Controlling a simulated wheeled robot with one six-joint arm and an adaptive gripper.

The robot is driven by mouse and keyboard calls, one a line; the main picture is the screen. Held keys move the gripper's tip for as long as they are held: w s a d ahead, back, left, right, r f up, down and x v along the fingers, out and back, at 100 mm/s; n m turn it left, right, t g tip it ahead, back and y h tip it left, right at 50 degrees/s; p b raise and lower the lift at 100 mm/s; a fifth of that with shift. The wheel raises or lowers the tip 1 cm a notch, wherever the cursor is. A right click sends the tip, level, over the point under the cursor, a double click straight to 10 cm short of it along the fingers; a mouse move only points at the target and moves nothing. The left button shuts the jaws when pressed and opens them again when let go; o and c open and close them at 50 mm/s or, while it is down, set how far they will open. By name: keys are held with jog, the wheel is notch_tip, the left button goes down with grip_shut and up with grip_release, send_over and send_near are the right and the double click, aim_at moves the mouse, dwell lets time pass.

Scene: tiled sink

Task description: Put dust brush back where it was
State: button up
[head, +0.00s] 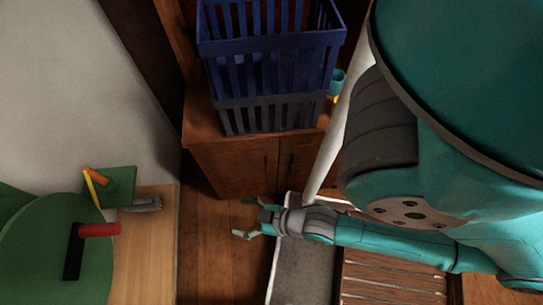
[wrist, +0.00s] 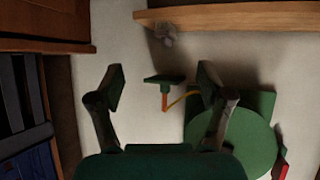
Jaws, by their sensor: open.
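My gripper (head: 247,218) is open and empty, over the wooden floor to the right of a wooden surface. Its two spread fingers also show in the wrist view. I cannot tell for sure which thing is the dust brush. A small green flat piece (head: 122,183) with an orange and yellow handle is at the left in the head view, apart from my gripper. It appears between and beyond the fingers in the wrist view (wrist: 165,79). A grey item (head: 146,203) lies by the edge of the wooden surface and also shows in the wrist view (wrist: 166,35).
A large green round object (head: 55,250) with a red handle (head: 99,230) is at the lower left. A blue slatted basket (head: 270,60) stands on a brown cabinet (head: 235,165). The pale wooden surface (head: 150,260) is mostly bare. Wooden floor (head: 205,250) lies open below my gripper.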

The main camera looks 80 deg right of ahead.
jog(key=s+r+t, duration=0.2)
jog(key=s+r, duration=0.6)
jog(key=r, duration=0.4)
jog(key=shift+a+r+t, duration=0.4)
jog(key=shift+a, duration=0.05)
jog(key=shift+s, duration=0.1)
